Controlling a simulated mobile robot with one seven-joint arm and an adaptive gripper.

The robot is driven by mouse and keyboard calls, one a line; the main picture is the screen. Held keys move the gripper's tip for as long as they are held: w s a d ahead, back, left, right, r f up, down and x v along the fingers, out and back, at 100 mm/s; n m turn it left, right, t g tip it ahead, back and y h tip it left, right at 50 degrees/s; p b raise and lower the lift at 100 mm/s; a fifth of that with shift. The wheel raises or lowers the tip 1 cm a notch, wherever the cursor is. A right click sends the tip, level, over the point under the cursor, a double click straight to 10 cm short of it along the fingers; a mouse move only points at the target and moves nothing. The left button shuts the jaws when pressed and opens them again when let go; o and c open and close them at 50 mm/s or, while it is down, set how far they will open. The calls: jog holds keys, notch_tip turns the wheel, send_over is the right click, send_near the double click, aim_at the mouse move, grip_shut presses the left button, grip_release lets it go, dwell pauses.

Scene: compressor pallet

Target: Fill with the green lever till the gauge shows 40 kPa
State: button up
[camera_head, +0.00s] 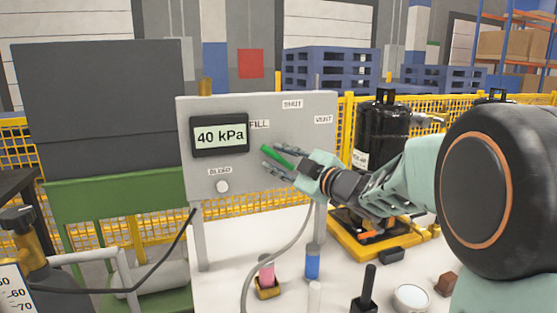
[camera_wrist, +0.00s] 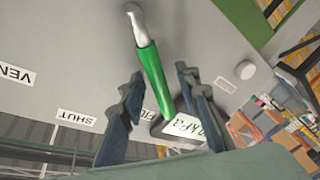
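The gauge (camera_head: 220,135) on the grey panel reads 40 kPa; part of its display also shows in the wrist view (camera_wrist: 183,127). The green lever (camera_head: 277,157) points up and left, toward the side with the FILL label (camera_head: 259,125). In the wrist view the lever (camera_wrist: 150,72) runs from a silver hub down between my fingers, its tip close to the partly hidden FILL label. My gripper (camera_wrist: 160,76) is open, with fingers on both sides of the lever and gaps visible. In the head view my gripper (camera_head: 272,164) is at the panel, partly hiding the hub.
The SHUT label (camera_head: 292,104) and VENT label (camera_head: 323,119) are on the panel's upper right. A white BLEED knob (camera_head: 222,186) sits below the gauge. A black tank (camera_head: 382,135) stands right of the panel. Small items, including a blue cylinder (camera_head: 312,262), stand on the white table.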

grip_shut()
jog(key=shift+d+r, duration=0.1)
dwell(0.3)
jog(key=m, duration=0.1)
jog(key=d+r+m+p, duration=0.1)
jog(key=m+t, duration=0.1)
jog(key=m, duration=0.1)
jog(key=shift+w+d+r, duration=0.3)
jog(key=shift+w+d, duration=0.1)
jog(key=m, duration=0.1)
jog(key=d+m, duration=0.1)
jog(key=m+t, duration=0.1)
jog(key=shift+w+d+r+m+p, duration=0.3)
jog(key=shift+w+m+p, duration=0.05)
jog(key=shift+m+p, duration=0.05)
jog(key=shift+w+d+r+m+t, duration=0.1)
jog(key=shift+w+d+m+t, duration=0.25)
jog(key=shift+m, duration=0.5)
jog(key=shift+d+m+t, duration=0.25)
jog(key=shift+d+m, duration=0.25)
jog(key=shift+m, duration=0.35)
grip_release()
